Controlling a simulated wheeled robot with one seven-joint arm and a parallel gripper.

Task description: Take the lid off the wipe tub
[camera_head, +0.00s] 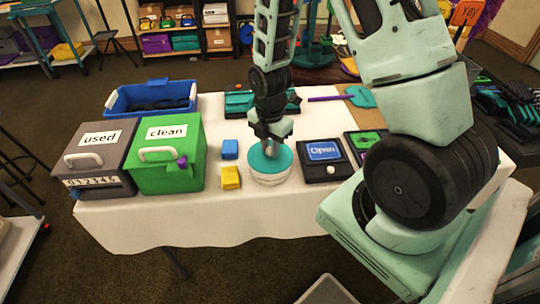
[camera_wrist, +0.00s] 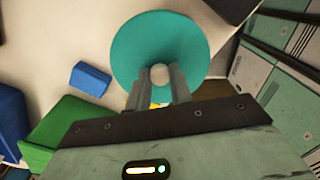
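The wipe tub (camera_head: 270,178) is a round white tub standing upright near the front edge of the table. Its teal lid (camera_head: 284,160) sits on top of it. In the wrist view the lid (camera_wrist: 128,48) is a teal disc with a pale round knob (camera_wrist: 158,74) in its middle. My gripper (camera_head: 270,146) points down at the lid from above. In the wrist view its two fingers (camera_wrist: 159,82) are close together, one on each side of the knob, and look shut on it. The tub's white side is hidden in the wrist view.
A blue block (camera_head: 229,149) and a yellow block (camera_head: 230,178) lie left of the tub. A green "clean" box (camera_head: 190,176) and grey "used" box (camera_head: 88,140) stand further left. A black device with an "Open" screen (camera_head: 324,151) is close on the right.

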